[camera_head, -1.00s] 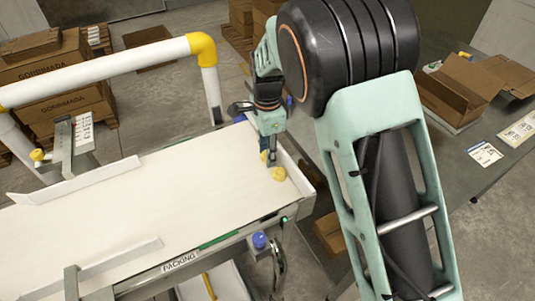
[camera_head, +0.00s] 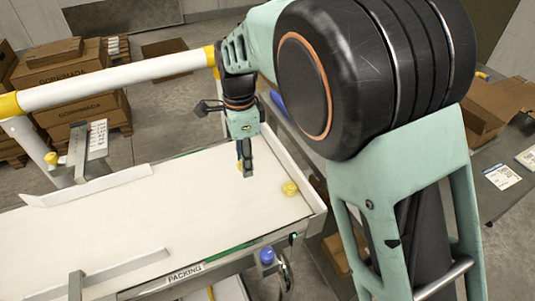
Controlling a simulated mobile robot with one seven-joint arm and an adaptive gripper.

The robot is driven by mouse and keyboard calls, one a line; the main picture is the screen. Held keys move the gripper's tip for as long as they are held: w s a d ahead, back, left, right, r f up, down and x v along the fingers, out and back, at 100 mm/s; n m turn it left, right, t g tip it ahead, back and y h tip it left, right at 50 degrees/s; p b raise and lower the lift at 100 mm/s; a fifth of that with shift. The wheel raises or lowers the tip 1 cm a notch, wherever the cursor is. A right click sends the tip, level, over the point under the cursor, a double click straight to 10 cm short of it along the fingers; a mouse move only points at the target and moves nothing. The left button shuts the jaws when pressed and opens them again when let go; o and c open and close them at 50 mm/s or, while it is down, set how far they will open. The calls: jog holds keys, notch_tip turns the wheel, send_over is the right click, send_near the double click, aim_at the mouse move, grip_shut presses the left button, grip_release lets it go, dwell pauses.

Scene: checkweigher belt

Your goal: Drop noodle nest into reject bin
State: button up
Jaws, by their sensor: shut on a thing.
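My gripper (camera_head: 245,172) hangs over the far end of the white belt (camera_head: 150,215), fingers pointing down. It is shut on a yellow noodle nest (camera_head: 240,167), mostly hidden behind the fingers; only a small yellow edge shows at their left. I cannot tell how high it is above the belt. A second noodle nest (camera_head: 290,188) lies on the belt near its right end, apart from my gripper. A white container (camera_head: 230,289) is partly visible below the belt's near side; I cannot tell whether it is the reject bin.
A raised rim (camera_head: 288,168) closes the belt's right end. A white and yellow rail (camera_head: 115,80) runs along the far side. A blue button (camera_head: 266,255) sits at the near edge. Cartons stand on a grey table (camera_head: 492,203) at right.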

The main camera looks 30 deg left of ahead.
jog(key=s+a, duration=0.6)
jog(key=s, duration=0.2)
jog(key=shift+a, duration=0.2)
